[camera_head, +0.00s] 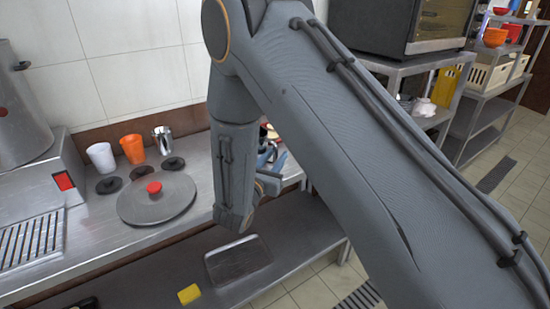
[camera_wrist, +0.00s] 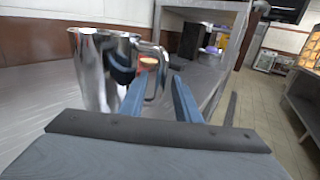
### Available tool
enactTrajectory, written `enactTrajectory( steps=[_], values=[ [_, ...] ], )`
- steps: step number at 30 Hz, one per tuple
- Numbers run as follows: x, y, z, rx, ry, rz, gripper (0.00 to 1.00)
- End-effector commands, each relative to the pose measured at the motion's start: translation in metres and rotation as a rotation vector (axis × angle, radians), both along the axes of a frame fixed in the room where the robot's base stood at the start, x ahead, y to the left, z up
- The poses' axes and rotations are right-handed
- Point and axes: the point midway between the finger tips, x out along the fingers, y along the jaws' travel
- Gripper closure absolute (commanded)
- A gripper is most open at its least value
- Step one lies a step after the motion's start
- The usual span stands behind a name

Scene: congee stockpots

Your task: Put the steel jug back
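The steel jug (camera_wrist: 93,75) stands upright on the metal counter at the left of the wrist view, shiny, with its handle (camera_wrist: 161,62) to the right. My gripper (camera_wrist: 159,80) has its two blue fingers apart, one on each side of the lower handle in the picture. I cannot tell whether they touch it or how deep the handle sits between them. In the head view my gripper (camera_head: 268,178) is partly hidden behind my arm, and I cannot make out the jug there.
A white cup (camera_head: 101,157), an orange cup (camera_head: 132,149) and a steel cup (camera_head: 162,140) stand at the counter's back. In front are dark round discs (camera_head: 109,185) and a grey lid (camera_head: 158,207) with a red knob. A tray (camera_head: 238,260) and yellow block (camera_head: 189,294) lie on the lower shelf.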

Motion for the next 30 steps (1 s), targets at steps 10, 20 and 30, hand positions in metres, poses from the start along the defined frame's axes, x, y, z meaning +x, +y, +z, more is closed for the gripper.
enactTrajectory(
  steps=[10,20,30],
  values=[
    [-0.024,0.012,0.002,0.000,0.000,0.004,0.70],
    [-0.086,0.036,0.002,0.000,0.000,0.005,0.70],
    [-0.111,0.045,0.003,0.000,0.000,0.000,0.70]
  ],
)
